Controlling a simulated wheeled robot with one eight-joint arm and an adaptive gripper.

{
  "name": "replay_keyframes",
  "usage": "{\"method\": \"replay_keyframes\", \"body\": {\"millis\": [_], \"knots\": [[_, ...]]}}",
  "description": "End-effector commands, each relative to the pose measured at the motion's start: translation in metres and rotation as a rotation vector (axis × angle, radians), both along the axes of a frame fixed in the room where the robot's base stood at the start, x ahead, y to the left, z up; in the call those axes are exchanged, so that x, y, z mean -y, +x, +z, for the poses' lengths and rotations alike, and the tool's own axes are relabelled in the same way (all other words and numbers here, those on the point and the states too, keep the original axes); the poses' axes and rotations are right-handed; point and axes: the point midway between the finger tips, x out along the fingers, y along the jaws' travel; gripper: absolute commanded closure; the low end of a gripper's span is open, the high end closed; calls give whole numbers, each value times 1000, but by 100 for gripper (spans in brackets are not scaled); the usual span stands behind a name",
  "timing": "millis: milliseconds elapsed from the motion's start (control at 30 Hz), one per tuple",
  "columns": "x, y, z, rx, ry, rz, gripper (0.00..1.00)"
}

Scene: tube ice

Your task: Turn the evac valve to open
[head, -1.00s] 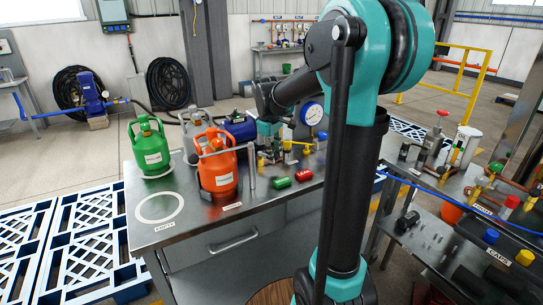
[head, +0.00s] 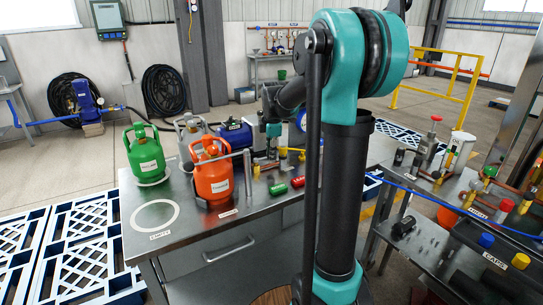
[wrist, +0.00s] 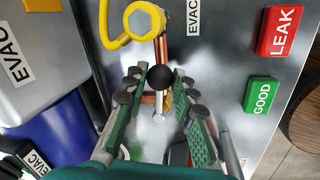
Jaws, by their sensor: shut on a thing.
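In the wrist view my gripper (wrist: 162,76) has its two green-padded fingers close on either side of a black round knob (wrist: 161,78). The knob sits in line with a copper pipe and an EVAC label (wrist: 193,17); I take it as the evac valve's handle. The fingers look shut on it, though the contact is partly hidden. A yellow hexagonal fitting (wrist: 144,20) with a curved yellow arm lies just beyond the fingertips. In the head view my gripper (head: 271,131) is over the back of the steel bench, small and partly hidden.
A red LEAK block (wrist: 280,32) and a green GOOD block (wrist: 261,95) lie at right. Orange (head: 213,178), green (head: 146,158) and grey cylinders stand on the bench (head: 185,240). A pressure gauge (head: 301,120) is partly behind my arm. The bench's front left is clear.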

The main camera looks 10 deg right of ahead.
Motion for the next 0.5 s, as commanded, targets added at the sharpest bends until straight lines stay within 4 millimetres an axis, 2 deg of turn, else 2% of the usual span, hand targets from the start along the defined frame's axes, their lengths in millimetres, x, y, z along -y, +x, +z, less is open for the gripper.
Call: {"method": "replay_keyframes", "body": {"millis": [500], "knots": [[-1, 6, 0, 0, 0, 92, 100]]}}
